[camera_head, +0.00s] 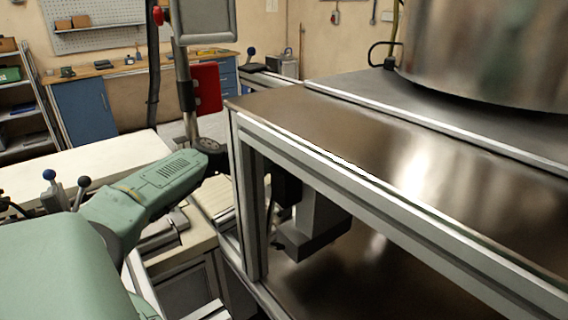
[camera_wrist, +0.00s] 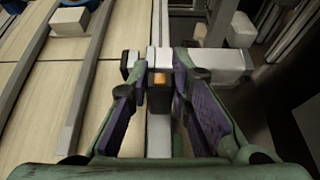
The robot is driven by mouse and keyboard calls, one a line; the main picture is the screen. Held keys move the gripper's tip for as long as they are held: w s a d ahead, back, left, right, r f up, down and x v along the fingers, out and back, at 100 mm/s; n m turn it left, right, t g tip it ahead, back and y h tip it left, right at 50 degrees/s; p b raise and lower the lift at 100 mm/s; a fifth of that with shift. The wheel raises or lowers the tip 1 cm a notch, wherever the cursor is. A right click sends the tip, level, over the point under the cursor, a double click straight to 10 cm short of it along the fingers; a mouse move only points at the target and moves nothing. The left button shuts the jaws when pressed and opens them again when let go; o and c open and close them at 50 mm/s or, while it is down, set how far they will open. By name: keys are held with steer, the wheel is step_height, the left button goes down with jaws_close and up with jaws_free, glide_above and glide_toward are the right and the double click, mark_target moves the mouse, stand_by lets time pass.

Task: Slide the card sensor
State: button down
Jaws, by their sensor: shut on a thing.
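In the wrist view, the card sensor (camera_wrist: 160,98) looks like a small dark block with an orange patch, on a pale metal bar. My gripper (camera_wrist: 158,84) has green fingers with purple pads, one on each side of the sensor, and is shut on it. The inner faces of the fingers partly hide the contact. In the head view, my green arm reaches in from the lower left toward the machine frame; the gripper and the sensor are hidden there.
In the head view, a metal-framed machine table (camera_head: 330,125) fills the right, with a large steel drum (camera_head: 490,50) on top. In the wrist view, pale panels (camera_wrist: 40,110) with metal rails lie left, and white blocks (camera_wrist: 225,65) stand at right. A red box (camera_head: 206,88) hangs behind.

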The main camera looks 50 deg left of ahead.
steer(key=shift+s, duration=0.1)
steer(key=s, duration=0.1)
steer(key=s+b, duration=0.1)
steer(key=s, duration=0.1)
steer(key=shift+s+a+f, duration=0.25)
steer(key=shift+s+f, duration=0.05)
steer(key=shift+s, duration=0.4)
steer(key=c, duration=1.4)
jaws_free()
steer(key=shift+c, duration=0.2)
steer(key=shift+r, duration=0.1)
